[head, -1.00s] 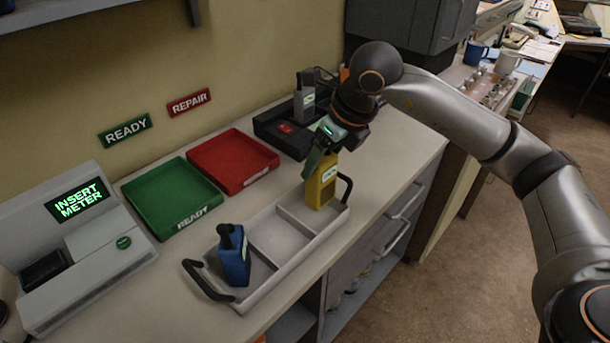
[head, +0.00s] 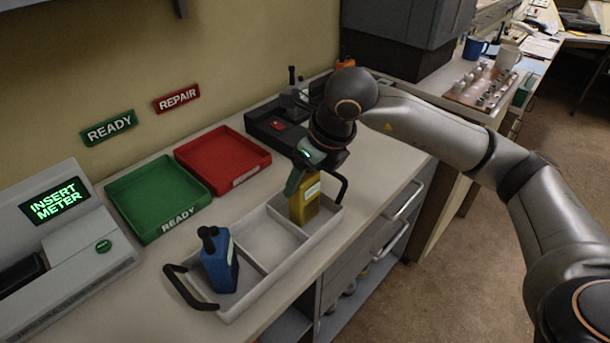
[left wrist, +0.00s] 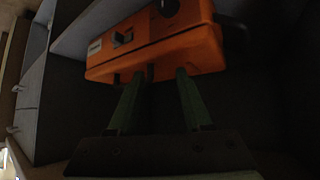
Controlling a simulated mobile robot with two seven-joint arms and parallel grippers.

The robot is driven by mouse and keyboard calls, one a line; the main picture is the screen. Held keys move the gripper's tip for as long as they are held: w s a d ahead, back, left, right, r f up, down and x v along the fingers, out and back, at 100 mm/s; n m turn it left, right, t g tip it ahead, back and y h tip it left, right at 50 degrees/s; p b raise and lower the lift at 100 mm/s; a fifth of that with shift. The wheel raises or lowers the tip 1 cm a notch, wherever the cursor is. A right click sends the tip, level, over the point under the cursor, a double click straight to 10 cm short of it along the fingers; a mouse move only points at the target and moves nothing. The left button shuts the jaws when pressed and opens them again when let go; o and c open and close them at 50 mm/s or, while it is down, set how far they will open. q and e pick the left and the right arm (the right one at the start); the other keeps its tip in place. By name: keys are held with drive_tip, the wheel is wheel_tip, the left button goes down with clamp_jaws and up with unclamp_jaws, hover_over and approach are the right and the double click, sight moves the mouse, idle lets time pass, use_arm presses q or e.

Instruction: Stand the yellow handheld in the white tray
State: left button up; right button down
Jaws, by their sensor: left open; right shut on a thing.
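The yellow handheld (head: 304,206) is upright in the far right compartment of the white tray (head: 252,306). My right gripper (head: 305,174) is shut on its top, from above. I cannot tell whether its base touches the tray floor. A blue handheld (head: 220,264) stands in the tray's near left compartment, and the middle compartment is empty. My left gripper (left wrist: 162,84) is open in the left wrist view, its green fingers below an orange device (left wrist: 155,45) with dark knobs. The left gripper is outside the head view.
A green READY tray (head: 158,197) and a red tray (head: 222,160) lie behind the white tray. A grey meter station (head: 70,240) is at the left. A black charger base (head: 275,128) holds a grey handheld behind my right gripper. Dark handles rise at both tray ends.

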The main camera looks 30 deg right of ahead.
unclamp_jaws()
drive_tip(key=shift+s+r+p, duration=0.1)
drive_tip(key=shift+r+p, duration=0.2)
drive_tip(key=shift+r, duration=0.25)
drive_tip(key=v, duration=1.1)
drive_tip(key=shift+s+d, duration=0.1)
